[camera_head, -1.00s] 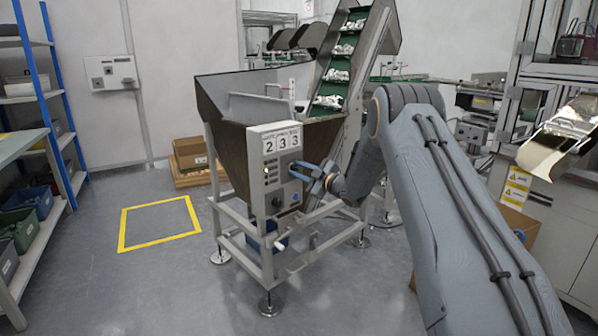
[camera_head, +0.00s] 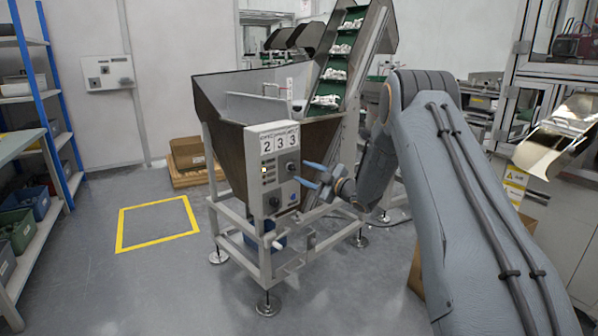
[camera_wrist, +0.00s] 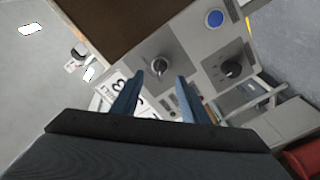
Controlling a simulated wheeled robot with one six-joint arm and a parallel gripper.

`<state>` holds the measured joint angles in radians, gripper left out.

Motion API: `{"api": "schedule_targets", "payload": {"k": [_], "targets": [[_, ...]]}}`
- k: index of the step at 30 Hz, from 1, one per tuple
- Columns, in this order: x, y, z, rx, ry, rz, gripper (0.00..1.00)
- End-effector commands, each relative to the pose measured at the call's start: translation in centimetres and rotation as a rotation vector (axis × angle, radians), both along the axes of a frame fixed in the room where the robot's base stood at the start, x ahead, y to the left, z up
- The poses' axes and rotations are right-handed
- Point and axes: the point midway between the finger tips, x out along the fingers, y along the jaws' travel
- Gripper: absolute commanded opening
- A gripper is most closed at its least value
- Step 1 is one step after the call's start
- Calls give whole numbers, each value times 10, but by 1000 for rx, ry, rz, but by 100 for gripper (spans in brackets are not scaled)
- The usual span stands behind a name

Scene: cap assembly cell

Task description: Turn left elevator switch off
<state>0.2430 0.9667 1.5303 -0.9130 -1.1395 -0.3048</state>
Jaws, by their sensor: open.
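The silver switch shows in the head view (camera_head: 291,167) too. My gripper (camera_head: 302,173) is open and empty, a little off the panel. In the wrist view its two blue fingers (camera_wrist: 157,84) stand apart, with the silver switch just beyond their tips, roughly between them.
The floor around the yellow square (camera_head: 158,225) is clear. Shelves stand far left.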

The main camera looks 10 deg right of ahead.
Motion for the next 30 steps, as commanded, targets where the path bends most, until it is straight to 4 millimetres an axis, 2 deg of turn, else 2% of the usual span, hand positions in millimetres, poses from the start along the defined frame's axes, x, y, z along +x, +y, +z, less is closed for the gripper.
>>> {"api": "schedule_targets", "payload": {"k": [3,7,18,23,26,29,30], "targets": [[-14,-10,0,0,1,-2,41],[-23,-15,0,0,0,-1,41],[-25,-16,1,0,2,-4,41],[-29,-17,15,-2,78,-74,41],[-41,-20,27,2,198,-179,41],[-68,-26,37,17,353,-308,41],[-82,-29,40,26,418,-359,41]]}}
